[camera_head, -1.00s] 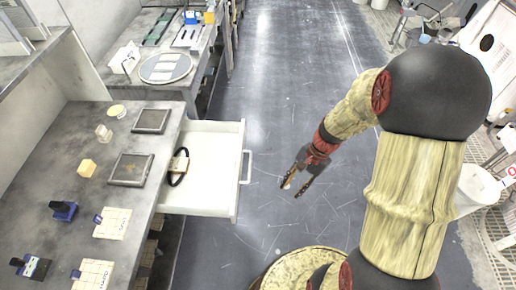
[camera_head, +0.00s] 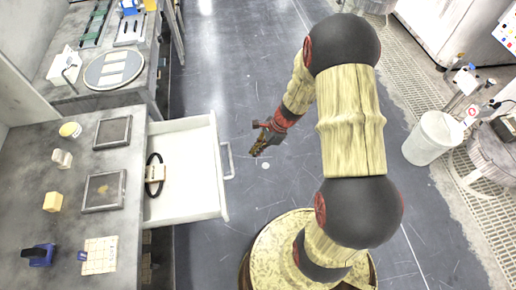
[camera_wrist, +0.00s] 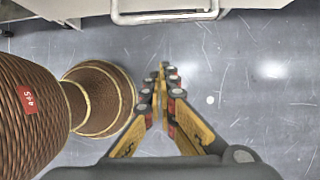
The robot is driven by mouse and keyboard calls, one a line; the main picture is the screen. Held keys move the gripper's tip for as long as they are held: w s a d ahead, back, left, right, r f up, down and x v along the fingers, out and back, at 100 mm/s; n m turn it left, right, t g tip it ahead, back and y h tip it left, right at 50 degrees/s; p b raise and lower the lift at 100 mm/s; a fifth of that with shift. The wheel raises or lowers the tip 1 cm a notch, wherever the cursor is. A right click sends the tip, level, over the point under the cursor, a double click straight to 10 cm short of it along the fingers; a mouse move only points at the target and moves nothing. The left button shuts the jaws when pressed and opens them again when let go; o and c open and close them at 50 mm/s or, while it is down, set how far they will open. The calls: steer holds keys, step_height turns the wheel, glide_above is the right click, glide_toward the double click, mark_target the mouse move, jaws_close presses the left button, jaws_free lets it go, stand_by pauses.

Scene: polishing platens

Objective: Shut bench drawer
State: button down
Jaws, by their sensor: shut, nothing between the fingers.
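The white bench drawer (camera_head: 196,206) stands pulled out from the right side of the grey bench. A black loop with a pale tag (camera_head: 154,173) lies inside it at the left. Its metal bar handle (camera_head: 228,160) is on the front panel; the handle also shows at the top of the wrist view (camera_wrist: 165,16). My gripper (camera_head: 254,153) is to the right of the handle, apart from it, over the floor. In the wrist view its fingers (camera_wrist: 162,68) are closed together and hold nothing.
The grey bench top (camera_head: 130,220) carries two dark square plates, a yellow block (camera_head: 53,202) and a blue stamp-like tool (camera_head: 40,255). A second bench with a round platen (camera_head: 114,69) stands behind. A white bin (camera_head: 432,138) stands at the right. Floor beside the drawer is clear.

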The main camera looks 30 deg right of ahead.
steer(key=w+a+f+b, duration=0.1)
steer(key=w+a+f, duration=0.1)
steer(key=a, duration=0.4)
steer(key=shift+f, duration=0.9)
steer(key=p, duration=0.3)
glide_above(166, 176)
steer(key=s+d, duration=0.1)
steer(key=d, duration=0.1)
steer(key=shift+d, duration=0.2)
